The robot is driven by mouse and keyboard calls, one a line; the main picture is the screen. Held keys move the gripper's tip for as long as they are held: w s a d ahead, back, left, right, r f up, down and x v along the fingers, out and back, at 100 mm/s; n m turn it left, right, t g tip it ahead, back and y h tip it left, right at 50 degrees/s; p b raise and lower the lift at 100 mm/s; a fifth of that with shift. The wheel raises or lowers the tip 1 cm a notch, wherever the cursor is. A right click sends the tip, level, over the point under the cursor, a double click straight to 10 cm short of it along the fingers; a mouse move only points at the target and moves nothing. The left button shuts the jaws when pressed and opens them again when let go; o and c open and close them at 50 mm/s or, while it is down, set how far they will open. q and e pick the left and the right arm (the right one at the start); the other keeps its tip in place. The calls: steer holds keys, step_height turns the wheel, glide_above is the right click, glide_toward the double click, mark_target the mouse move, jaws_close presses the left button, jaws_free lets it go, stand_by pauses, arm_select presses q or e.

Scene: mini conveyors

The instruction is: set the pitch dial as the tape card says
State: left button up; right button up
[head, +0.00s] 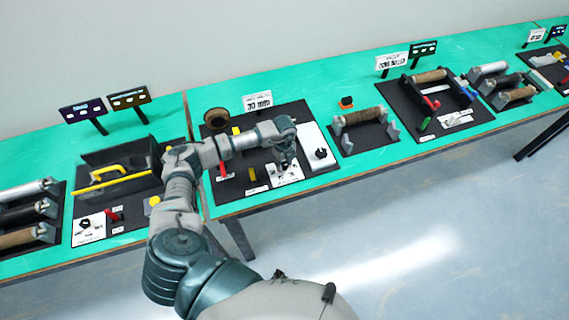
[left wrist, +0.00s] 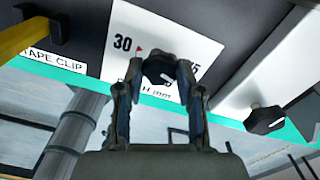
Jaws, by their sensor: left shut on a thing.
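The pitch dial is a dark knob (left wrist: 158,68) on a white plate (left wrist: 185,28). The plate shows a "30" at upper left, a small red mark beside it, a partly hidden number at right and "mm" below. My left gripper (left wrist: 160,75) is shut on the knob, one finger on each side; it also shows in the head view (head: 287,158) above the white dial plate (head: 289,175). The fingers hide part of the plate's print. A white card (head: 258,102) stands behind the dial's board; its print is too small to read. My right gripper is not in view.
A white block with a second black knob (left wrist: 265,118) stands right of the dial. A yellow part (left wrist: 22,38) is by the "TAPE CLIP" label (left wrist: 52,62).

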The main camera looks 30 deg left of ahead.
arm_select(q)
steer(key=m, duration=0.3)
steer(key=shift+w+a+m+b, duration=0.1)
steer(key=shift+a+m+b, duration=0.05)
steer(key=shift+m+b, duration=0.25)
steer(key=m+b, duration=0.1)
steer(key=m, duration=0.2)
steer(key=shift+r+m, duration=0.1)
steer(key=shift+m, duration=0.2)
steer(key=m+b, duration=0.2)
steer(key=m, duration=0.3)
steer(key=shift+m, duration=0.7)
steer(key=m+b, duration=0.3)
steer(key=m, duration=0.5)
steer(key=shift+w, duration=0.1)
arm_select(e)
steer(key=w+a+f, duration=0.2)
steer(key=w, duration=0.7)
arm_select(q)
steer(key=m+b, duration=0.3)
steer(key=m, duration=0.5)
steer(key=shift+b, duration=0.4)
steer(key=shift+m+b, duration=0.6)
steer(key=shift+m, duration=1)
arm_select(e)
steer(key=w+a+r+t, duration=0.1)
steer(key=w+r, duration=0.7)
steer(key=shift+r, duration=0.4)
